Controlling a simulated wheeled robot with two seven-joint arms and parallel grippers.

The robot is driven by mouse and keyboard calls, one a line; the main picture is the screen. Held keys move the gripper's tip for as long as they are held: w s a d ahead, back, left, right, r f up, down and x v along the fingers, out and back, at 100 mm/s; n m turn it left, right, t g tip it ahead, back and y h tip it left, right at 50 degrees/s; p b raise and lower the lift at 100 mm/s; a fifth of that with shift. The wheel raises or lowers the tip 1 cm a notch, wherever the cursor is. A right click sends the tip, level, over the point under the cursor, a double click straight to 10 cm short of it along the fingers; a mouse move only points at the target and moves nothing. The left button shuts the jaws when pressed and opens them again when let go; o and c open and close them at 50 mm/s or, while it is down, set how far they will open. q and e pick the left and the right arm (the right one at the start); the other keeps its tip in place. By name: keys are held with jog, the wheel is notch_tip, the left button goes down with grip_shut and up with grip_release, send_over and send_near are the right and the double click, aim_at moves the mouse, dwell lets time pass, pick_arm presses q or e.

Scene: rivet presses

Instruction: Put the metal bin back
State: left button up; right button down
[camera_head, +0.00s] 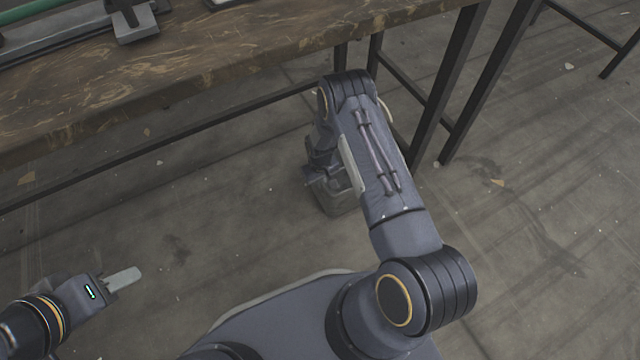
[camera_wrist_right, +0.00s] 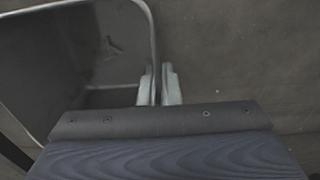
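The metal bin (camera_head: 338,203) is grey and open-topped. In the head view it is low beside the table legs, mostly hidden by my right arm; whether it touches the floor is unclear. In the right wrist view the bin (camera_wrist_right: 75,55) fills the upper left, with its rim running between the fingers of my right gripper (camera_wrist_right: 158,88). Those fingers look closed on the rim, one on each side of the wall. My right gripper (camera_head: 316,180) is partly hidden in the head view. My left gripper (camera_head: 124,279) is low at the left, seen edge-on, away from the bin.
A wooden table (camera_head: 215,62) with dark metal legs spans the top left, with a green and grey device (camera_head: 130,20) on it. A dark frame (camera_head: 485,80) stands at the upper right.

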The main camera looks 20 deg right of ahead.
jog(key=shift+f+b, duration=0.3)
jog(key=shift+f, duration=1.15)
jog(key=shift+f, duration=0.15)
jog(key=c, duration=1.6)
grip_release()
jog(key=shift+s, duration=0.1)
jog(key=shift+c, duration=0.2)
jog(key=shift+r, duration=0.2)
jog(key=shift+r, duration=0.25)
notch_tip(320, 180, up, 7)
jog(key=p, duration=0.4)
